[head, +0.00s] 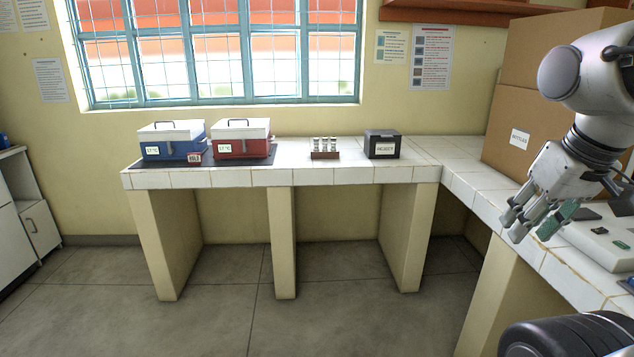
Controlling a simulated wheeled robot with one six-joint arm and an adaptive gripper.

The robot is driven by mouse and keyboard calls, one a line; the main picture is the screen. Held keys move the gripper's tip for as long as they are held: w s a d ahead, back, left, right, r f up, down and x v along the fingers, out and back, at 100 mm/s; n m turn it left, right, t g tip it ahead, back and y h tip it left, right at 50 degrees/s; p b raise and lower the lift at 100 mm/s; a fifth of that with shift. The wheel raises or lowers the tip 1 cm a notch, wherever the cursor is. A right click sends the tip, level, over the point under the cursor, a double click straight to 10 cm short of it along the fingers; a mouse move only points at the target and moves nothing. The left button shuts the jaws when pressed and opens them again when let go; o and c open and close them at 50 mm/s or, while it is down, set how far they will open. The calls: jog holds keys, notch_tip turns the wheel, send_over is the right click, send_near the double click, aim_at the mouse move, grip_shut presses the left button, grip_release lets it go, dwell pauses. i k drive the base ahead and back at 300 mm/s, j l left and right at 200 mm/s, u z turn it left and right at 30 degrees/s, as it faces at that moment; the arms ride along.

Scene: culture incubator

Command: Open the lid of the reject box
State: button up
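The reject box (382,149) is a small dark box with a white label on its front. It stands on the white tiled counter below the window, right of centre. Its lid (382,134) looks shut and lies flat on top. My gripper (533,224) is at the right of the view, pointing down, in front of the right-hand counter and well away from the box. Its fingers look spread apart, with a green part on or beside one finger. I see nothing clearly held.
Blue (172,149) and red (241,148) boxes with white handled lids stand at left on the counter. A small rack of vials (324,150) stands left of the reject box. Cardboard boxes (540,115) fill the right corner. The floor (240,320) in front is clear.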

aim_at(390, 133)
jog(key=i+z, duration=0.1)
jog(key=i, duration=0.35)
jog(key=i+j+z, duration=0.15)
jog(key=i, duration=0.25)
jog(key=i+j+z, duration=0.1)
jog(key=i, duration=0.3)
jog(key=i+j+z, duration=0.1)
jog(key=i+j, duration=0.15)
jog(key=i, duration=0.2)
jog(key=i+j+u, duration=0.2)
jog(key=i+u, duration=0.2)
jog(key=k, duration=0.05)
